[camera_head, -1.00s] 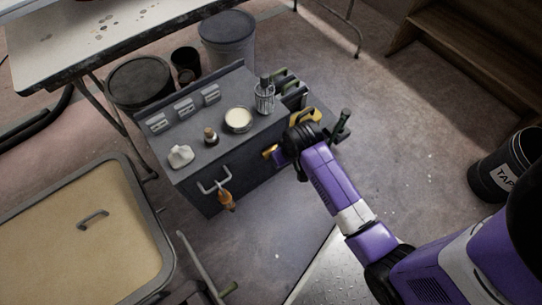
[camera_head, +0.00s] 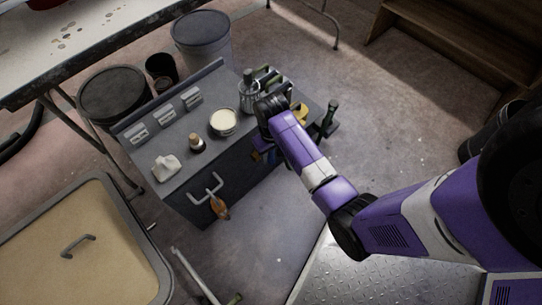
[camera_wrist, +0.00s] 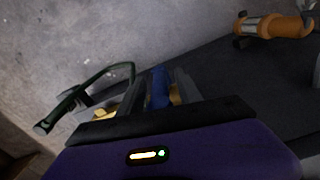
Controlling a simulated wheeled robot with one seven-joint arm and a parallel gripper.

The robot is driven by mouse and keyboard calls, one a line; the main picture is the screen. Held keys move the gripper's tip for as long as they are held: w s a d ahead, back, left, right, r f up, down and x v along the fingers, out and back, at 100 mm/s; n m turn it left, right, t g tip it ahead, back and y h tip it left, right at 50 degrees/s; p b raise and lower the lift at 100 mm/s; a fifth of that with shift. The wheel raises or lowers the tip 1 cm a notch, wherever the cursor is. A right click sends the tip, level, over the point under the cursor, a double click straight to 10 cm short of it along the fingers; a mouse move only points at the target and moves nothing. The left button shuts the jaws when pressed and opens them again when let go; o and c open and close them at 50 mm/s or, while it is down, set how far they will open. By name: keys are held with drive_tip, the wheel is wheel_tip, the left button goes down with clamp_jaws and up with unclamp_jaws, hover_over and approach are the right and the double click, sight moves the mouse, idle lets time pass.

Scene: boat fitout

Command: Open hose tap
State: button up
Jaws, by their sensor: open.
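A blue lever (camera_wrist: 160,88) stands between the two fingers of my gripper (camera_wrist: 163,76) in the wrist view, with yellow brass-like parts (camera_wrist: 105,109) beside and behind it; it looks like the hose tap. My gripper is open around the lever, and I cannot tell whether either finger touches it. In the head view my gripper (camera_head: 268,150) is at the front face of the grey bench (camera_head: 175,195), toward its right end. My wrist hides most of the tap there; only small blue and yellow bits show.
A dark green handle-like thing (camera_wrist: 80,92) is close left of the fingers in the wrist view. An orange-brown object (camera_head: 219,207) hangs at the bench's front handle (camera_head: 206,188). A cream-topped tin (camera_head: 223,122) and small bottles stand on top. Floor in front is clear.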

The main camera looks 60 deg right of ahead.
drive_tip(key=shift+f, duration=0.35)
clamp_jaws()
idle(1.2)
